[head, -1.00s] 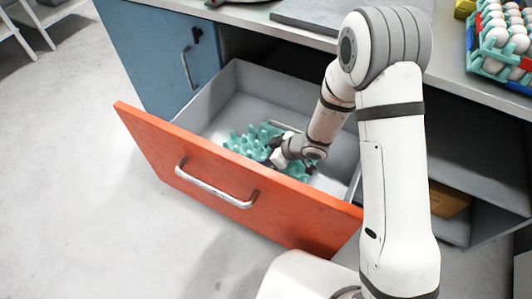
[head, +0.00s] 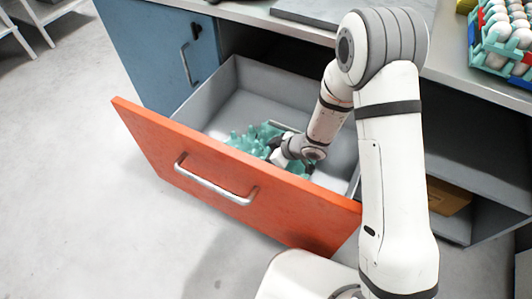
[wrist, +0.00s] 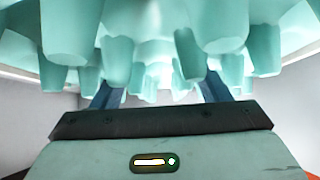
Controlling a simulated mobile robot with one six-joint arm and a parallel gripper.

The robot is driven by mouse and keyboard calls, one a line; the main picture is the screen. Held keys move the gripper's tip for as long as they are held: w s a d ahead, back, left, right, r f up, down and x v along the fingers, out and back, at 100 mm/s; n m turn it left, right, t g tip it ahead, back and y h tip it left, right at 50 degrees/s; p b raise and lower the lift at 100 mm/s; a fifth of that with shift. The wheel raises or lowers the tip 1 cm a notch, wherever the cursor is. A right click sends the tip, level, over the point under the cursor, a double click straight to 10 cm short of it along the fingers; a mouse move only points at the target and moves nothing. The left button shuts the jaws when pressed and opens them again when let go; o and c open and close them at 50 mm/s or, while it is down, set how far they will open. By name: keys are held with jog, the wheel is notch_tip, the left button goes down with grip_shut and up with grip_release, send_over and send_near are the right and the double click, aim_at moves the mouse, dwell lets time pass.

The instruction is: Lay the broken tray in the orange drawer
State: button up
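The broken tray (head: 243,142) is a teal egg tray with raised pegs. It is inside the open orange drawer (head: 150,150), behind the front panel, which hides its near lower part. My gripper (head: 277,152) is down in the drawer at the tray's right part. In the wrist view the tray's pegs (wrist: 65,35) fill the top of the picture, and the two dark fingers of my gripper (wrist: 160,92) reach in among them, apart, with tray between them. The gripper appears shut on the tray. The fingertips and the tray's underside contact with the drawer floor are hidden.
The drawer's grey floor (head: 262,103) is bare behind the tray. A blue cabinet door (head: 160,55) is at the left. A teal tray of eggs (head: 488,52) stands on the counter at the right. A brown box (head: 447,197) sits in the lower shelf.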

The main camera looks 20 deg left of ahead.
jog(key=shift+o, duration=1.3)
jog(key=shift+d, duration=0.1)
jog(key=p+v, duration=0.3)
jog(key=v, duration=0.5)
jog(key=shift+r, duration=0.1)
notch_tip(320, 180, up, 38)
jog(key=p, duration=3.7)
jog(key=shift+f, duration=0.2)
